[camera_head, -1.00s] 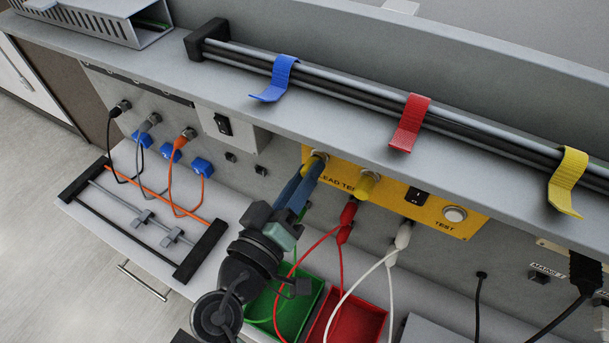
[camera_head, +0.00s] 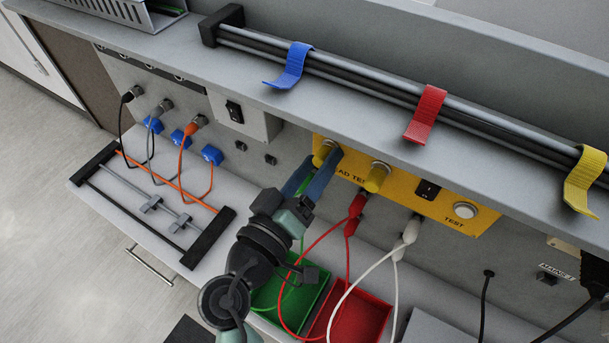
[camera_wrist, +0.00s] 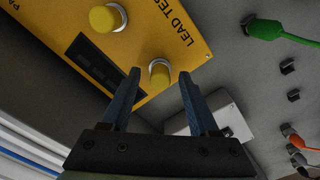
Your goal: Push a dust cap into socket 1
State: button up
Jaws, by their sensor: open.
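Two yellow dust caps show on the yellow lead tester panel (camera_head: 400,196). The left cap (camera_head: 324,154) sits at a silver-rimmed socket, and it also shows in the wrist view (camera_wrist: 160,74). The right cap (camera_head: 377,177) sits at the neighbouring socket and shows at the upper left of the wrist view (camera_wrist: 104,18). My gripper (camera_head: 318,166) is open at the left cap. In the wrist view its blue fingers (camera_wrist: 159,82) lie either side of that cap with visible gaps. How deep the cap sits is unclear. No socket number is readable.
Red plugs (camera_head: 354,209) and white plugs (camera_head: 407,235) hang leads right of my gripper. A green bin (camera_head: 319,292) and a red bin (camera_head: 380,314) stand below. The grey shelf (camera_head: 350,108) with blue, red and yellow straps overhangs the panel.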

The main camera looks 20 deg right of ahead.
jog(key=b+v, duration=0.5)
jog(key=v, duration=0.7)
jog(key=shift+s+a, duration=0.25)
